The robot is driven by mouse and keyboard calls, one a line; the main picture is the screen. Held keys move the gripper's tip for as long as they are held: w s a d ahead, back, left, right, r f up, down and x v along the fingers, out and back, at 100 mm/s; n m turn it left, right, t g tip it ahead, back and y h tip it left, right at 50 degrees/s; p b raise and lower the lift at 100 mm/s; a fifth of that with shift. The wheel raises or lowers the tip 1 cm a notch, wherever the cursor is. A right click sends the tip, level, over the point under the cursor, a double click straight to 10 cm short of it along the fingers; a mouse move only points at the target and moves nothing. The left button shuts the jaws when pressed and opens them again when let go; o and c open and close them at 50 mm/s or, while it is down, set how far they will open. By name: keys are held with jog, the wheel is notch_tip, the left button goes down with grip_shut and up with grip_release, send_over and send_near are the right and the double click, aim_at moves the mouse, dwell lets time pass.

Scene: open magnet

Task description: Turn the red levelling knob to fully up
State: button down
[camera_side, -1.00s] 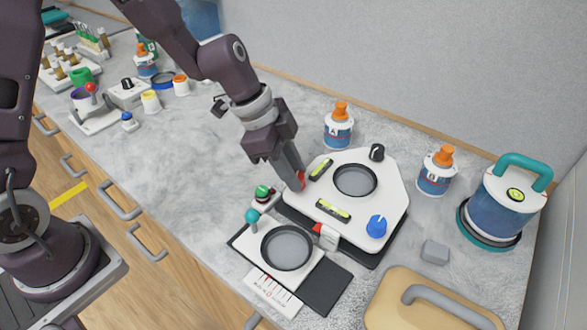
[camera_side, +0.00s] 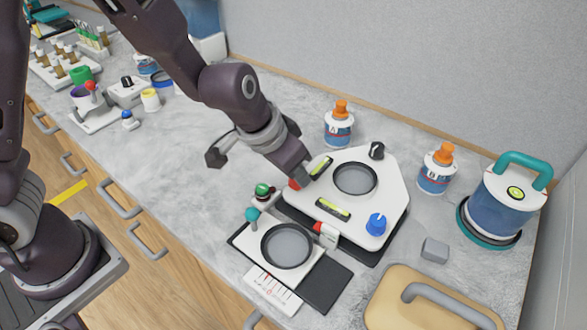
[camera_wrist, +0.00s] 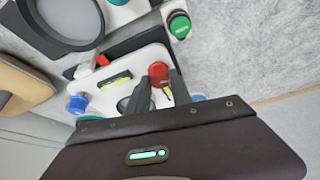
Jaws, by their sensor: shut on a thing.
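The red levelling knob (camera_side: 294,184) is at the left corner of a white three-cornered plate (camera_side: 385,190) with a round recess (camera_side: 355,179). In the side view my gripper (camera_side: 300,178) is down at the knob and hides much of it. In the wrist view the red knob (camera_wrist: 159,74) lies between the two dark fingers of my gripper (camera_wrist: 160,88), which is shut on it. A blue knob (camera_side: 377,224) and a black knob (camera_side: 376,151) are at the other corners. Two yellow-green level vials (camera_side: 333,209) (camera_side: 320,168) lie on the plate.
A lower plate with a dark round dish (camera_side: 287,247) and a green button (camera_side: 263,191) are close in front. Orange-capped bottles (camera_side: 339,128) (camera_side: 437,168) and a teal-handled weight (camera_side: 500,200) stand behind and right.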

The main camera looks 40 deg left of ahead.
jog(key=n, duration=0.2)
jog(key=n+y, duration=0.1)
jog(key=n, duration=0.1)
jog(key=n+y, duration=0.1)
jog(key=n, duration=0.1)
jog(key=shift+w+d, duration=0.1)
jog(key=shift+d, duration=0.15)
jog(key=n+y, duration=0.1)
jog(key=n, duration=0.2)
jog(key=n+g+y, duration=0.1)
jog(key=n, duration=0.1)
jog(key=shift+d+n, duration=0.15)
jog(key=shift+n, duration=0.25)
jog(key=n+g, duration=0.1)
jog(key=n, duration=0.2)
jog(key=n+g+y, duration=0.1)
jog(key=n, duration=0.2)
jog(key=shift+w+d+g, duration=0.15)
jog(key=shift+w+g, duration=0.05)
jog(key=shift+g, duration=0.1)
jog(key=n+g, duration=0.1)
jog(key=n, duration=0.2)
jog(key=n+g, duration=0.1)
jog(key=n, duration=0.1)
jog(key=shift+w+n, duration=0.15)
jog(key=shift+n, duration=0.25)
jog(key=c, duration=1.4)
grip_release()
jog(key=shift+o, duration=1.3)
jog(key=shift+n, duration=0.3)
